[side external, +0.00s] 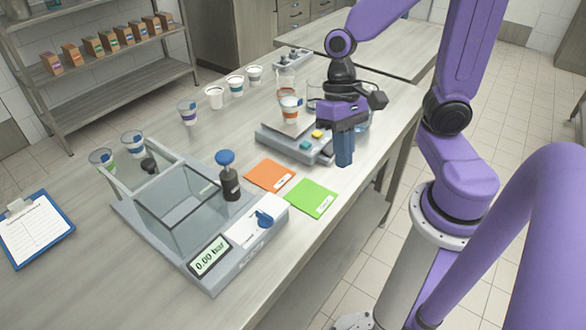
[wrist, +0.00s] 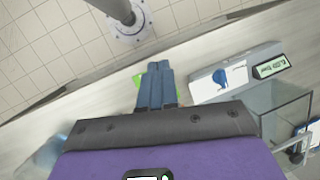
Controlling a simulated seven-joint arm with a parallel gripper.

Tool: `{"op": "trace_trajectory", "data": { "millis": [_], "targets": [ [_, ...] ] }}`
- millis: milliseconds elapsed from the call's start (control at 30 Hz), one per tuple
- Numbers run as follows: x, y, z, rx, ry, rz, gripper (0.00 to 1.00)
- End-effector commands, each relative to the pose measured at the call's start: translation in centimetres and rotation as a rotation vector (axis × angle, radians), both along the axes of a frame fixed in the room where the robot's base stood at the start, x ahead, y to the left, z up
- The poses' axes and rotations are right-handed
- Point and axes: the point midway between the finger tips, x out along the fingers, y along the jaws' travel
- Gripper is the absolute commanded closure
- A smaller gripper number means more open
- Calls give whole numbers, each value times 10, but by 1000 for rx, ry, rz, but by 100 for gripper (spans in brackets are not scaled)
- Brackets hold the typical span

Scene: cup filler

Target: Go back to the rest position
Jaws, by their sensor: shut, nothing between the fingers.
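My gripper (side external: 344,162) has purple housing and blue fingers, which are closed together and empty. It hangs in the air near the right edge of the bench, in front of a grey device with yellow and green buttons (side external: 305,146). In the wrist view the shut fingers (wrist: 157,66) point toward the bench edge and partly cover a green card. A cup with an orange band (side external: 291,109) stands on the grey device, behind and left of my gripper.
A green card (side external: 312,198) and an orange card (side external: 270,175) lie on the bench (side external: 85,245). Several cups (side external: 214,97) stand behind. A clipboard (side external: 35,228) lies left. Glassware stands close behind my gripper.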

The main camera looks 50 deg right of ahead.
Motion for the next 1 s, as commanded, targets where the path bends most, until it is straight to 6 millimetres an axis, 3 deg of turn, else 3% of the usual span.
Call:
{"op": "trace_trajectory", "data": {
  "millis": [200,433,633,1000],
  "targets": [
    [-34,2,11,-3,-187,613,100],
    [-53,1,20,-3,-335,1104,100],
    [-58,1,24,-4,-383,1264,100],
    [-58,1,24,-4,-385,1269,100]
  ]
}}
